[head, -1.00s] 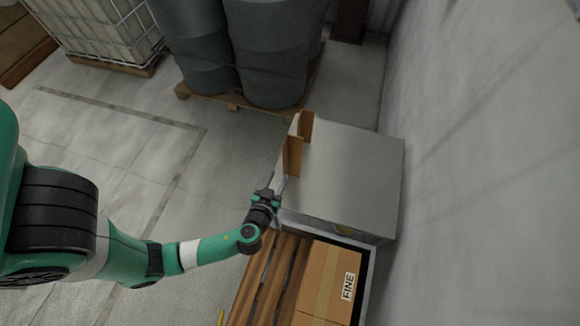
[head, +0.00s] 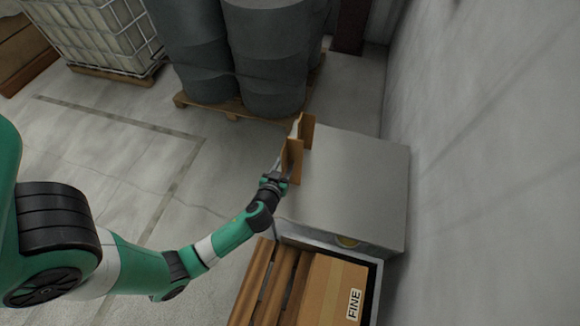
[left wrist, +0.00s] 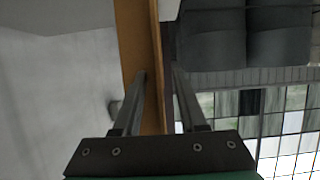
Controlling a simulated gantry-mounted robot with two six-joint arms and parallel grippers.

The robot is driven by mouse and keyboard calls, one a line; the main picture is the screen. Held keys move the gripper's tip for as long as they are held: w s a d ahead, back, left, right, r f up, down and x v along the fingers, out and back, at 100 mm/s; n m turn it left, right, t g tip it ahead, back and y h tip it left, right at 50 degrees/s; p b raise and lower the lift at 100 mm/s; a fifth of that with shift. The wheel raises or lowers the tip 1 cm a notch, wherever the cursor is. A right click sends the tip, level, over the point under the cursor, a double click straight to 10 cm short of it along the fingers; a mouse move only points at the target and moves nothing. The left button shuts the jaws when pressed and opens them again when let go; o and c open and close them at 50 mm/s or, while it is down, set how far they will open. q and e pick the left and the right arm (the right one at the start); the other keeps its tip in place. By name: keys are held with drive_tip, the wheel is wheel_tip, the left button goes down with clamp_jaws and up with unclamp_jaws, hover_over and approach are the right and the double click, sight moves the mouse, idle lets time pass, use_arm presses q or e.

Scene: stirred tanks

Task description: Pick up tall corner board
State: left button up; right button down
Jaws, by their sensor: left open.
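Two brown corner boards stand upright at the left edge of a grey box top. The nearer corner board (head: 291,160) looks like the taller one; the other corner board (head: 308,131) stands just behind it. My left gripper (head: 281,165) is open beside the nearer board, at its left face. In the left wrist view, a long brown board (left wrist: 138,35) runs down between and beyond the two open fingers of my left gripper (left wrist: 160,75). I cannot tell whether a finger touches it. My right gripper is not in view.
The grey box (head: 350,185) has a clear top and stands close to the wall. In front of it are a carton marked FINE (head: 332,290) and wooden slats (head: 268,280). Grey drums (head: 265,60) stand on a pallet behind. The floor at left is open.

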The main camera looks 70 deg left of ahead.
use_arm(q)
clamp_jaws()
idle(0.5)
